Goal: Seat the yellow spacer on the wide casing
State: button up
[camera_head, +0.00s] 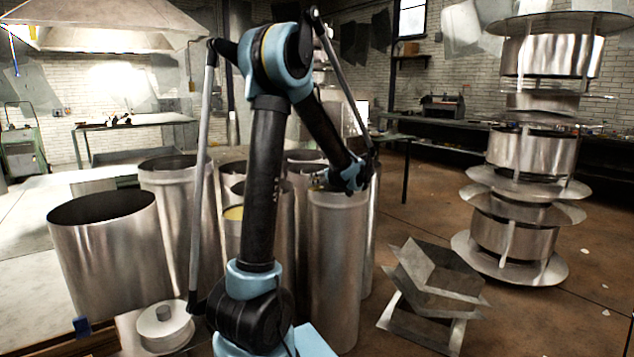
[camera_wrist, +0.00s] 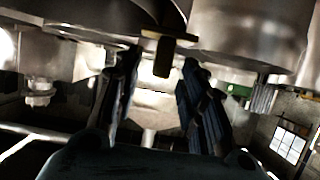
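I cannot tell what the tab belongs to.
Several other upright pipes (camera_head: 178,215) crowd around my arm. A round lidded metal piece (camera_head: 164,328) sits at the front left. Bent sheet-metal pieces (camera_head: 432,290) lie on the floor at right, near a tall stack of flanged rings (camera_head: 530,160). Floor between them is clear.

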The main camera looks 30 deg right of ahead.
jog(key=a+v, duration=0.1)
jog(key=v, duration=0.9)
jog(key=shift+s+d+r, duration=0.15)
jog(key=shift+s+d, duration=0.2)
jog(key=shift+d, duration=0.15)
jog(key=shift+s, duration=0.1)
